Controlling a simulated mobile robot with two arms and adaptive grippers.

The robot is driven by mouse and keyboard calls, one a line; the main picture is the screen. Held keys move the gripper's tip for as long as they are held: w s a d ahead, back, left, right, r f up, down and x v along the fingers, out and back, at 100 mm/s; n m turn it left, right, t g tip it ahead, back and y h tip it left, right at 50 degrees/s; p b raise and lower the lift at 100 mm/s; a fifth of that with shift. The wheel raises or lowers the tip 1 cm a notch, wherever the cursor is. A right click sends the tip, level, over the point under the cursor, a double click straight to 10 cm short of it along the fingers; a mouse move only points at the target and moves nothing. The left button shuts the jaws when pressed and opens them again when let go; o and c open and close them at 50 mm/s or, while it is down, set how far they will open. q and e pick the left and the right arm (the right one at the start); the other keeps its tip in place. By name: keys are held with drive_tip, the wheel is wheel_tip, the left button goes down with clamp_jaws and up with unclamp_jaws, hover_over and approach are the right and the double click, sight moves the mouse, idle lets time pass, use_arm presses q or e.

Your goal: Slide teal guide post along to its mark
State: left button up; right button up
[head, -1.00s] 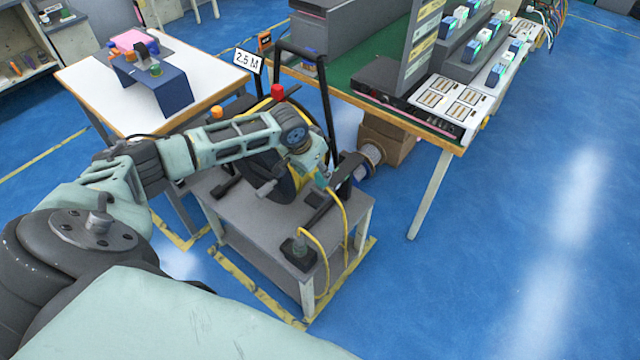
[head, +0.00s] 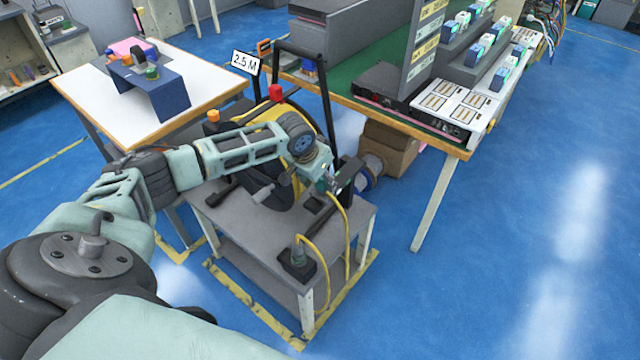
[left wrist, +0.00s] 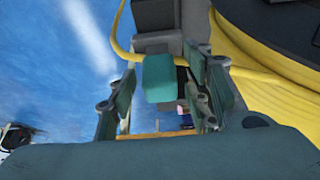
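The teal guide post (left wrist: 159,78) shows in the left wrist view as a block with a flat end. It lies between the two fingers of my left gripper (left wrist: 162,70), with a visible gap on each side. In the head view, my left gripper (head: 325,183) is low over the far right part of the grey cart (head: 236,222), at a dark upright bracket. There the post is mostly hidden by the gripper. A yellow cable (head: 325,262) runs from the reel (head: 267,135) side to a dark base block (head: 297,264). I cannot make out the mark. My right gripper is out of view.
A "2.5 M" sign (head: 245,63) stands behind the reel. A white table (head: 190,72) is at left. A green-topped bench (head: 352,88) with devices is behind, with a cardboard box (head: 392,145) under it. The blue floor at right is clear.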

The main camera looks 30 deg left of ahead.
use_arm(q)
drive_tip(key=c, duration=1.1)
drive_tip(key=shift+o, duration=0.2)
drive_tip(key=shift+w+d+f+b, duration=0.1)
drive_tip(key=shift+w+b, duration=0.55)
drive_tip(key=shift+w, duration=0.5)
drive_tip(key=shift+w+d+b, duration=0.1)
drive_tip(key=shift+w+b, duration=0.5)
drive_tip(key=shift+w, duration=0.55)
drive_tip(key=o, duration=0.7)
drive_tip(key=shift+w, duration=0.15)
drive_tip(key=o, duration=0.6)
drive_tip(key=shift+c, duration=0.2)
drive_tip(key=p+v, duration=0.7)
drive_tip(key=p, duration=0.2)
drive_tip(key=shift+p, duration=0.35)
